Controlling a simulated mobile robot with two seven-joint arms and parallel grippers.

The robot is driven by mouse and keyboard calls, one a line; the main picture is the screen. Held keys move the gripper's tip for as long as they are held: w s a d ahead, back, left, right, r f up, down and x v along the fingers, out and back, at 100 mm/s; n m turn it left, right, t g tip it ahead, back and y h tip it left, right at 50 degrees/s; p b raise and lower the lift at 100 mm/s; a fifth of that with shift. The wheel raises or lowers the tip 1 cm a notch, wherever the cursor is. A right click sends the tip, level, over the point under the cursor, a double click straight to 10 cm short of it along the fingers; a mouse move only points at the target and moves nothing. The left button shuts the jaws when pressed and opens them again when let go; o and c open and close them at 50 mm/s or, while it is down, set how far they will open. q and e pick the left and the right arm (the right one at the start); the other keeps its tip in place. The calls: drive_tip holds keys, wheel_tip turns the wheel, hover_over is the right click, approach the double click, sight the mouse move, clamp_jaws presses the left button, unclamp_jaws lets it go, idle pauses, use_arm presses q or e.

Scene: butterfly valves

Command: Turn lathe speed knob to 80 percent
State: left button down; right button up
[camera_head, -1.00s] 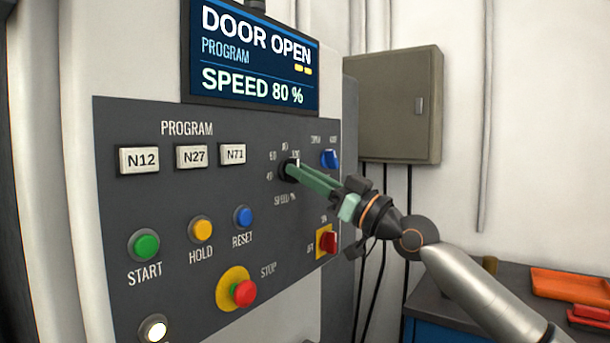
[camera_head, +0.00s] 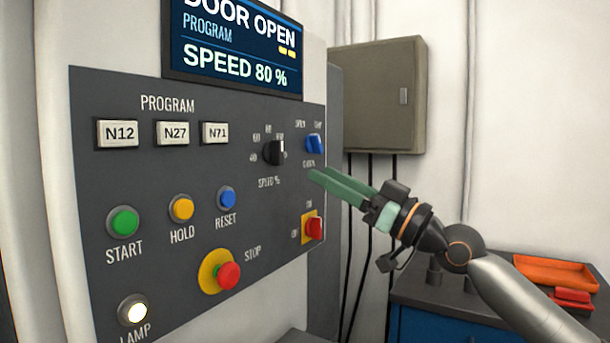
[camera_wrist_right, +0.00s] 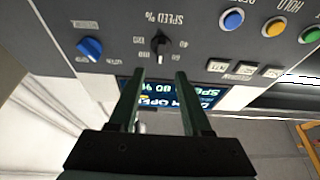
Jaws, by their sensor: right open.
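The black speed knob (camera_head: 273,152) is on the dark control panel (camera_head: 150,260), above the SPEED % label. It also shows in the right wrist view (camera_wrist_right: 161,43), beyond the fingertips. The display (camera_head: 235,60) above the panel reads SPEED 80 % and DOOR OPEN. My right gripper (camera_head: 318,178) is open and empty, with green fingers, to the right of and below the knob and apart from it. The two fingers (camera_wrist_right: 160,78) show in the right wrist view with a gap between them. My left gripper is not in view.
A blue door knob (camera_head: 314,144) and a red switch (camera_head: 313,228) are close to the right fingers. The red stop button (camera_head: 228,276) sticks out lower down. A grey wall cabinet (camera_head: 385,95) and a bench with an orange tray (camera_head: 555,272) are at the right.

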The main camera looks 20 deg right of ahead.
drive_tip(key=b+v, duration=0.1)
drive_tip(key=v, duration=0.2)
drive_tip(key=shift+s+d, duration=0.1)
drive_tip(key=shift+s, duration=0.1)
drive_tip(key=shift+f, duration=0.1)
idle(0.3)
